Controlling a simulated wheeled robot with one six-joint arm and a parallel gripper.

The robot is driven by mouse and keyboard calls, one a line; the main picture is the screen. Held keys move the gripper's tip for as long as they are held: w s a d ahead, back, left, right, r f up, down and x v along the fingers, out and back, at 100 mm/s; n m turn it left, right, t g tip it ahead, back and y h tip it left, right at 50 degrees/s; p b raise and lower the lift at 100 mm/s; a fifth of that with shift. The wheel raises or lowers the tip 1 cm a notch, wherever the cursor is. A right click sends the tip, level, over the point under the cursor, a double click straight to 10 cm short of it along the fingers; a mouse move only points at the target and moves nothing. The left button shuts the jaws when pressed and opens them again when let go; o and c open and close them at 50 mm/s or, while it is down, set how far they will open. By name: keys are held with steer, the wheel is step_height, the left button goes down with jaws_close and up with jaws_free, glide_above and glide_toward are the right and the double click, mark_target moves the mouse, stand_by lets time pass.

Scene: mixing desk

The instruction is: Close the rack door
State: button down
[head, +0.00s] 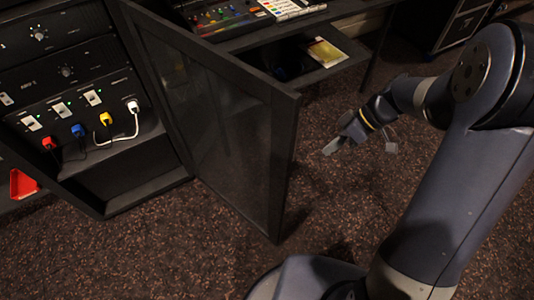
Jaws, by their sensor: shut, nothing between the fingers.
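The rack door (215,115) is a dark framed panel with a see-through middle. It stands open, swung out from the right side of the rack (70,90), with its free edge toward me. My gripper (328,148) is shut and empty, to the right of the door's free edge and apart from it in the picture. The rack's front is uncovered and shows its units, switches and coloured plugs. I cannot make out a handle on the door.
A desk with a mixer (220,18) stands behind the door, with a shelf (320,62) holding a booklet (325,52) below it. A dark case (462,25) stands at back right. Carpet (140,245) before the rack is clear.

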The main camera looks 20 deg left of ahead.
steer(key=s+a+f+p, duration=0.1)
steer(key=s+a+f, duration=0.5)
steer(key=a+f, duration=0.1)
steer(key=shift+s+f, duration=0.25)
steer(key=shift+f, duration=0.2)
steer(key=shift+a, duration=0.1)
